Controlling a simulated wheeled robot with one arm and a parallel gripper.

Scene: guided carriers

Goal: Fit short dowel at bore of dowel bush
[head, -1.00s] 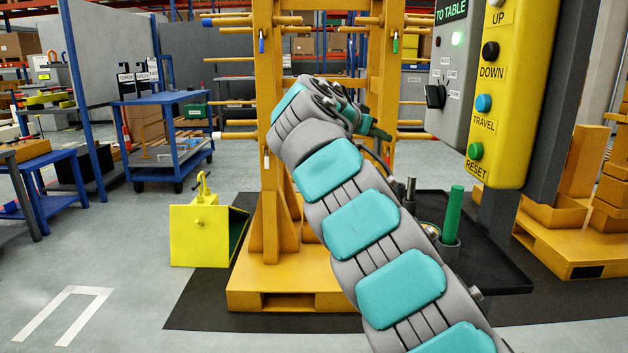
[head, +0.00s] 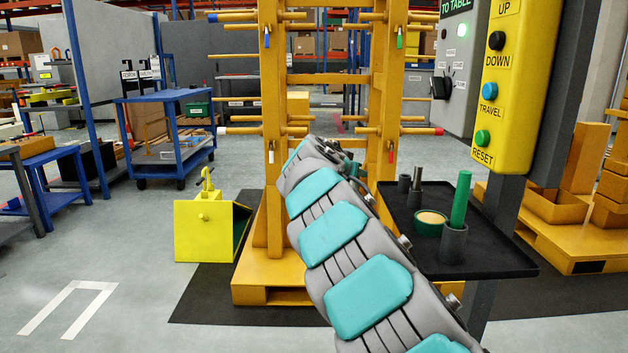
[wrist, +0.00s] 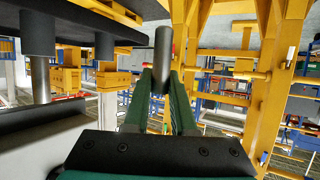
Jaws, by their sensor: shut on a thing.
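My gripper (wrist: 162,82) is shut on a grey cylindrical dowel, the short dowel (wrist: 163,48), between its dark green fingers in the wrist view. The dowel's far end sticks out beyond the fingertips. In the head view my arm hides most of the gripper and the dowel. A small dark bush (head: 404,183) stands at the back left of the black tray; it looks empty, but its bore cannot be made out. My gripper is to the left of the tray. In the wrist view, two dark bushes (wrist: 103,42) show at the upper left, apart from the held dowel.
The black tray (head: 500,262) also bears a metal pin (head: 417,174) in a bush, a green rod (head: 461,200) in a grey bush and a round green dish (head: 430,222). A yellow rack (head: 273,200) stands behind. A yellow control box (head: 508,100) overhangs the right.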

